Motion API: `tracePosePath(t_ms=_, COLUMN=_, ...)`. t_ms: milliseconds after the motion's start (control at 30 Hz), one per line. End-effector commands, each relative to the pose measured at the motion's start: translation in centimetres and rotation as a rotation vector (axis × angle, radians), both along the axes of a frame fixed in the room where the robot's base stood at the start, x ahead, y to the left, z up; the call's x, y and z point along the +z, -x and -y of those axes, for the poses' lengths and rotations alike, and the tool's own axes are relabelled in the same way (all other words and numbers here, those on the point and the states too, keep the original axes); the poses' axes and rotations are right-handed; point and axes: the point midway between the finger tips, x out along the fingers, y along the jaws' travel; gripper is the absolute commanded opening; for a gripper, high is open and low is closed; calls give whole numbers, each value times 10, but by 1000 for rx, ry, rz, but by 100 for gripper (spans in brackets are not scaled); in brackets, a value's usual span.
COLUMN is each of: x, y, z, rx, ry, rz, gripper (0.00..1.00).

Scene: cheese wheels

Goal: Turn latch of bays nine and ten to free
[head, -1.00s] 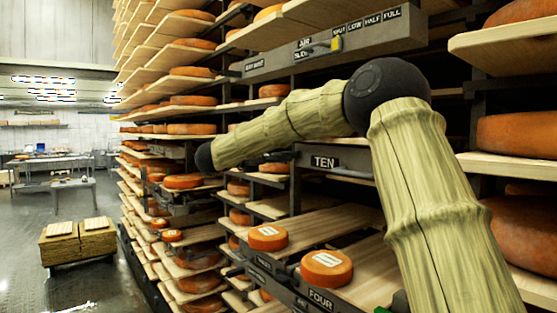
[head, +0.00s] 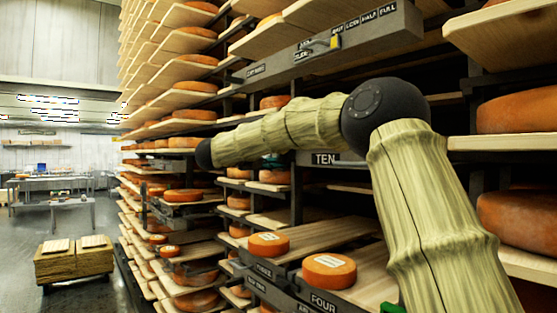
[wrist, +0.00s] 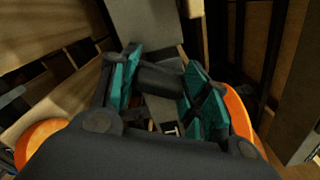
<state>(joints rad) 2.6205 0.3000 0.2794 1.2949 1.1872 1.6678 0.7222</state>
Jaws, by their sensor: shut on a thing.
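My gripper (wrist: 160,78) has teal pads on both sides of a dark bar-like handle (wrist: 158,82) in the wrist view. It is shut on this bar, which appears to be the latch handle. A grey plate lies behind it, and part of a label shows below it. In the head view only a bit of my gripper (head: 272,160) shows, under my forearm and left of the dark TEN plate (head: 325,159). The NINE plate and the latch are hidden there, so I cannot read the latch's setting.
An orange cheese wheel (wrist: 239,112) is close to the right finger in the wrist view. Cheese wheels (head: 268,244) sit on boards below. A grey air-slide beam (head: 330,47) runs above my arm. The aisle floor at left is open, with a stacked pallet (head: 74,262).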

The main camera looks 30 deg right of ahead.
Motion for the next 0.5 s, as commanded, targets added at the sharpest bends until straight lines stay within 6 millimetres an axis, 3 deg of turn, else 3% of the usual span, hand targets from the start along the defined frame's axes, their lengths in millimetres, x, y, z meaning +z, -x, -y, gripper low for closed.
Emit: tracePosePath(t_ms=500, x=-2, y=-1, z=0, rx=1, ry=33, rz=-422, gripper=22)
